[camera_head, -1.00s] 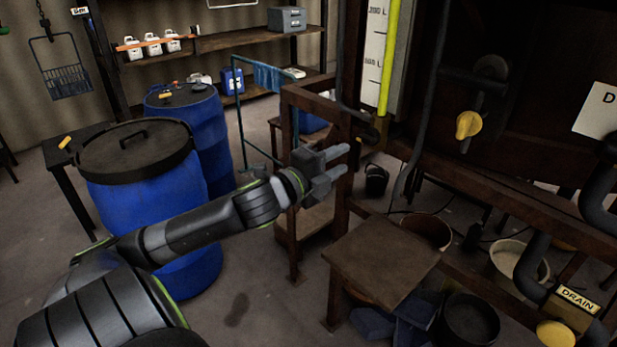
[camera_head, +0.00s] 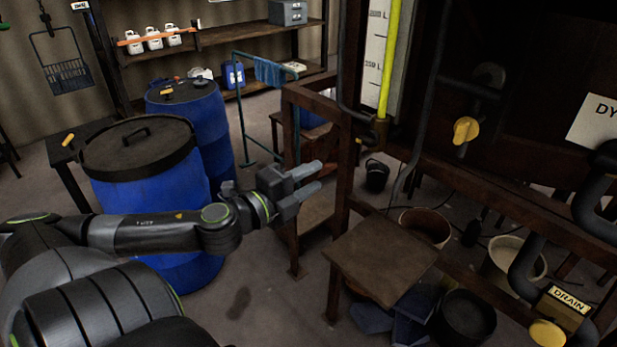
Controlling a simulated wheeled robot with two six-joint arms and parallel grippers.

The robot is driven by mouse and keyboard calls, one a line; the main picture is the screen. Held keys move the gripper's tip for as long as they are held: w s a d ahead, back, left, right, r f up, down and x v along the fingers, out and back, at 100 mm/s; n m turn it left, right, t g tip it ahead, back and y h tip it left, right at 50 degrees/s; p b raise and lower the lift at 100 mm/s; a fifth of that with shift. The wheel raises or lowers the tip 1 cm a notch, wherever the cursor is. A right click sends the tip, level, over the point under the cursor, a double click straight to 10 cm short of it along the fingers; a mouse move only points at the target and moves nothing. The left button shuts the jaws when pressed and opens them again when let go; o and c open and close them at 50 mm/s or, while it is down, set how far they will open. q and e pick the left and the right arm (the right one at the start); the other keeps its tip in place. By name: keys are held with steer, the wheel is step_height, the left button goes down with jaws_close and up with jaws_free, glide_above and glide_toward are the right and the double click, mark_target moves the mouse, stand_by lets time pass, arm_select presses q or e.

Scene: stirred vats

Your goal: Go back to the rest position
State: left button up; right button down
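My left gripper (camera_head: 308,180) is in the middle of the head view, in front of the rusty frame and left of the small wooden stool. Its two grey fingers point right with a gap between them, and nothing is held there. My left arm reaches in from the lower left, in front of a blue barrel with a black lid (camera_head: 138,147). My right gripper is not in view.
A small wooden stool (camera_head: 380,258) stands right of the gripper, beside the rusty frame (camera_head: 345,165). A second blue barrel (camera_head: 203,120) stands behind the first. Buckets and pipes crowd the right, with a drain sign (camera_head: 568,299). Bare floor (camera_head: 265,305) shows below the gripper.

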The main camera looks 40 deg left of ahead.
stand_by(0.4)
arm_select(q)
steer(key=w+a+f+n+g+y, duration=0.1)
steer(key=a+f+n+g+y, duration=0.5)
steer(key=a+f, duration=0.95)
steer(key=s+a+f+n+g, duration=0.15)
steer(key=s+f+n, duration=0.3)
steer(key=f, duration=0.75)
steer(key=s+a+f+n+g, duration=0.1)
steer(key=s+f+n+g, duration=0.3)
steer(key=f, duration=0.9)
steer(key=s+d+f+n+g+h, duration=0.1)
steer(key=s+d+f, duration=0.4)
steer(key=s+f, duration=0.3)
steer(key=s+d+f+n+g, duration=0.15)
steer(key=s+d+f, duration=0.25)
steer(key=s+f, duration=0.45)
steer(key=s+d+f+n+g+h, duration=0.1)
steer(key=s+d+f, duration=0.4)
steer(key=d, duration=0.3)
steer(key=s+d+f+n+g+h, duration=0.1)
steer(key=s+d+f, duration=0.4)
steer(key=d, duration=0.3)
steer(key=shift+s+f+n+g+h, duration=0.3)
steer(key=shift+s+f+g+h, duration=0.1)
steer(key=shift+s, duration=0.45)
